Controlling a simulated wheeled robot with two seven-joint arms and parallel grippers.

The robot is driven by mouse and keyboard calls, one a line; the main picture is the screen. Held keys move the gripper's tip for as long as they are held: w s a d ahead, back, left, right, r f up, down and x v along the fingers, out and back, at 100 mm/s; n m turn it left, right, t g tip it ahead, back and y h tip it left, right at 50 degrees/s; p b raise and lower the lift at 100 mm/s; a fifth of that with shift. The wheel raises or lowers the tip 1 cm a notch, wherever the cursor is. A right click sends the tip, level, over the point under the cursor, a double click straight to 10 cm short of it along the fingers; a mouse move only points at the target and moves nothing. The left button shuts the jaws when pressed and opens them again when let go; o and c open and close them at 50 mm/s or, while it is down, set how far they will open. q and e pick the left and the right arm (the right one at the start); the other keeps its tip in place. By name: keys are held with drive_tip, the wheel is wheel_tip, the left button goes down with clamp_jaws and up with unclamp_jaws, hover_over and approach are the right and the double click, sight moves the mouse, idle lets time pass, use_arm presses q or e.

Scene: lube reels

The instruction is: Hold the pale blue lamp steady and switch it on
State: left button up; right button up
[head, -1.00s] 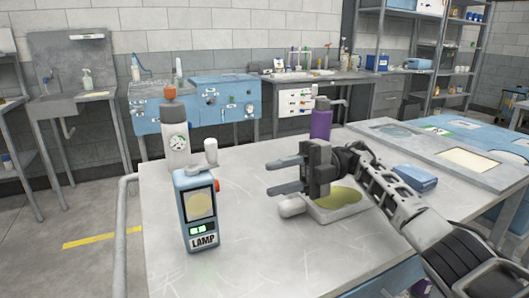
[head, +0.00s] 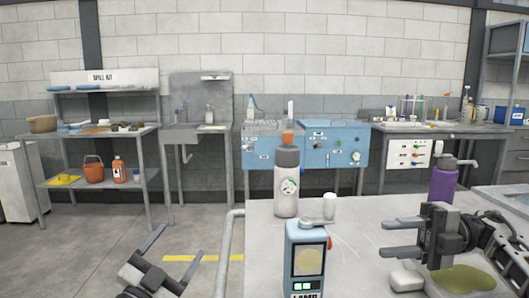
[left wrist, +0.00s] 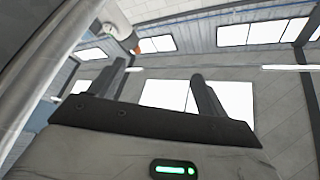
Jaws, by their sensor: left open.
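The pale blue lamp (head: 291,258) stands upright at the table's left front, its base cut off by the lower edge of the head view. It has a round pale yellow disc, a green display below it, a red knob on its right side and a white knob on top. I cannot tell whether it is lit. My left gripper (head: 177,252) is open and empty, left of the lamp and off the table's edge. Its open fingers also show in the left wrist view (left wrist: 158,74), pointing at ceiling and windows. My right gripper (head: 387,238) is open and empty, right of the lamp.
A grey-and-white bottle (head: 286,195) stands behind the lamp. A purple bottle (head: 443,188) and a dish with yellow-green liquid (head: 465,280) are by my right gripper. A pipe rail (head: 225,250) runs along the table's left edge. The tabletop between lamp and right gripper is clear.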

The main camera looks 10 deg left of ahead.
use_arm(q)
wheel_tip(320, 180, up, 16)
drive_tip(key=w+m+h, duration=0.3)
drive_tip(key=m+h, duration=0.6)
drive_tip(key=m, duration=0.1)
drive_tip(key=s+d+r+m+g+h, duration=0.2)
drive_tip(key=d+r+m+g+h, duration=0.3)
drive_tip(key=r+m+g+h, duration=0.5)
drive_tip(key=m+g+y, duration=1.2)
drive_tip(key=m+g, duration=0.2)
drive_tip(key=m, duration=0.7)
hover_over(297, 226)
drive_tip(key=s, duration=0.2)
wheel_tip(297, 226, down, 4)
drive_tip(key=f+t+y, duration=0.1)
drive_tip(key=f+y, duration=0.1)
drive_tip(key=f, duration=0.2)
drive_tip(key=w+f+t+y, duration=0.1)
drive_tip(key=f+y, duration=0.2)
drive_tip(key=f, duration=0.2)
drive_tip(key=w+d+f+t+y, duration=0.1)
drive_tip(key=f+y, duration=0.1)
drive_tip(key=f, duration=0.3)
drive_tip(key=shift+w+f+y, duration=0.15)
drive_tip(key=shift+f+y, duration=0.1)
drive_tip(key=shift+y, duration=0.15)
drive_tip(key=shift+a, duration=0.1)
